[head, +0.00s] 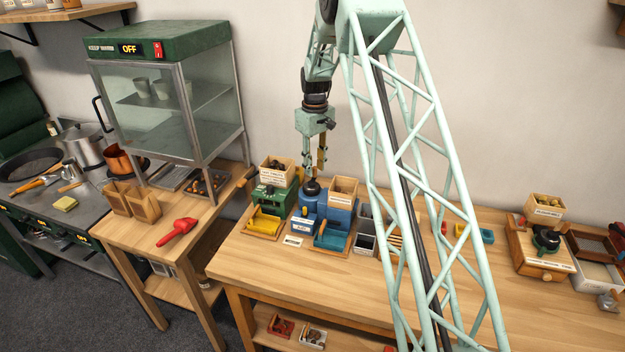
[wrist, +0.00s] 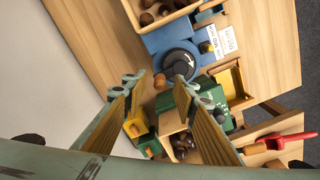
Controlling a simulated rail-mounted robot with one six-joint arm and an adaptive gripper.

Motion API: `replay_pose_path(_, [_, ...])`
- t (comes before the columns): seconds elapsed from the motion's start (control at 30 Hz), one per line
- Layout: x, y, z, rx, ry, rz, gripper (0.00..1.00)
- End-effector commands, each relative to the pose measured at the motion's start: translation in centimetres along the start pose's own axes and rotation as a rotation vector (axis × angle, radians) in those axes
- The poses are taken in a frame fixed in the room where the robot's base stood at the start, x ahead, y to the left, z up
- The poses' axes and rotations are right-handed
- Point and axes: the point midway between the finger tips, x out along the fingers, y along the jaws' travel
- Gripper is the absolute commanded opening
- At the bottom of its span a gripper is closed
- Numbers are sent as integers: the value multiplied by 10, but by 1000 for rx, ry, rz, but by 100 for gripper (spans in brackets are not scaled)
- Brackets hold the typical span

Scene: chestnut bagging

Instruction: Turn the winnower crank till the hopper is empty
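A blue machine (head: 339,216), seemingly the winnower, stands on the wooden bench with a dark round crank (head: 312,187) on its left part. The crank (wrist: 180,67) shows in the wrist view with an orange-brown knob (wrist: 159,81) at its edge. A wooden hopper (head: 343,190) sits on the machine; in the wrist view this hopper (wrist: 183,12) holds several brown chestnuts. My gripper (head: 314,174) points down just above the crank. In the wrist view its open fingertips (wrist: 157,82) lie either side of the knob, apart from it; their height relative to it is unclear.
A green machine (head: 269,204) with a filled wooden box (head: 276,169) and yellow tray (head: 263,223) stands close left. A blue tray (head: 331,236) is in front of the blue machine. A red scoop (head: 177,232) lies on the left table.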

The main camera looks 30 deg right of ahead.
Motion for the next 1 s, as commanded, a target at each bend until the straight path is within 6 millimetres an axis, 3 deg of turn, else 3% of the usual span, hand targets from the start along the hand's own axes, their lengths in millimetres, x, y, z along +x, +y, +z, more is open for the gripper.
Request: replay_pose_path(1.0, [20,0,0,0,0,0,26])
